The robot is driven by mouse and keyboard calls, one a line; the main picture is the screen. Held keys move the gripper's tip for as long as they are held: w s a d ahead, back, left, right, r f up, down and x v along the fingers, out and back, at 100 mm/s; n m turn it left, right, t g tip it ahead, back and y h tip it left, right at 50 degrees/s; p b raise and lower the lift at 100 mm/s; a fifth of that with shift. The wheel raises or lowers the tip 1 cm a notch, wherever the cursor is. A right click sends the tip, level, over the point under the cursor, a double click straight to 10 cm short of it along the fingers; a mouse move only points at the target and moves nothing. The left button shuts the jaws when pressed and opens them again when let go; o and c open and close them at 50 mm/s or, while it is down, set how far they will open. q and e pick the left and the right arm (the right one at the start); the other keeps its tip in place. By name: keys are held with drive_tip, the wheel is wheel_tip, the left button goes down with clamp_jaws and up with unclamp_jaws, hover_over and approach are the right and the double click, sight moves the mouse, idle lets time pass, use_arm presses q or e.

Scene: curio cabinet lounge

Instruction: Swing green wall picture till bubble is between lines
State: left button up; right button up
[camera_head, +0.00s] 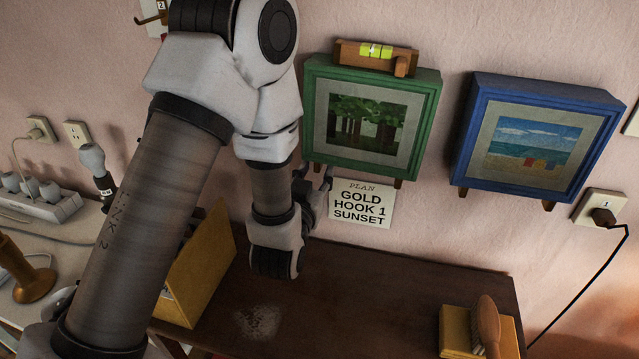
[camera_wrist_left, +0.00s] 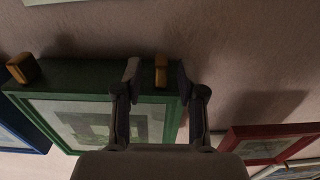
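The green picture (camera_head: 426,128) hangs on the wall, with trees in its painting. A wooden level (camera_head: 347,53) with a yellow-green vial (camera_head: 375,51) sits on its top edge; the bubble is too small to place against the lines. Short wooden pegs stick out under the frame. My left gripper (camera_head: 314,174) is at the frame's lower left corner, fingers open. In the left wrist view the green picture (camera_wrist_left: 60,77) appears upside down, and one peg (camera_wrist_left: 161,70) lies between the spread fingers (camera_wrist_left: 158,82) with visible gaps. My right gripper is not in view.
A blue picture (camera_head: 466,150) hangs to the right. A plan card (camera_head: 361,204) is on the wall below the green picture. A red frame (camera_wrist_left: 232,138) shows in the left wrist view. A brown cabinet top (camera_head: 370,300) holds a yellow box (camera_head: 205,265) and a brush (camera_head: 488,325).

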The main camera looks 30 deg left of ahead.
use_arm(q)
drive_tip(key=shift+w+a+r+p, duration=0.2)
drive_tip(key=shift+w+r+p, duration=0.1)
drive_tip(key=shift+w+p, duration=0.35)
drive_tip(key=shift+w+a+f, duration=0.1)
drive_tip(key=shift+w+a, duration=0.15)
drive_tip(key=shift+w, duration=0.4)
clamp_jaws()
drive_tip(key=shift+d+f+b, duration=0.15)
drive_tip(key=shift+f+b, duration=0.05)
drive_tip(key=shift+b, duration=0.25)
drive_tip(key=shift+r, duration=0.1)
unclamp_jaws()
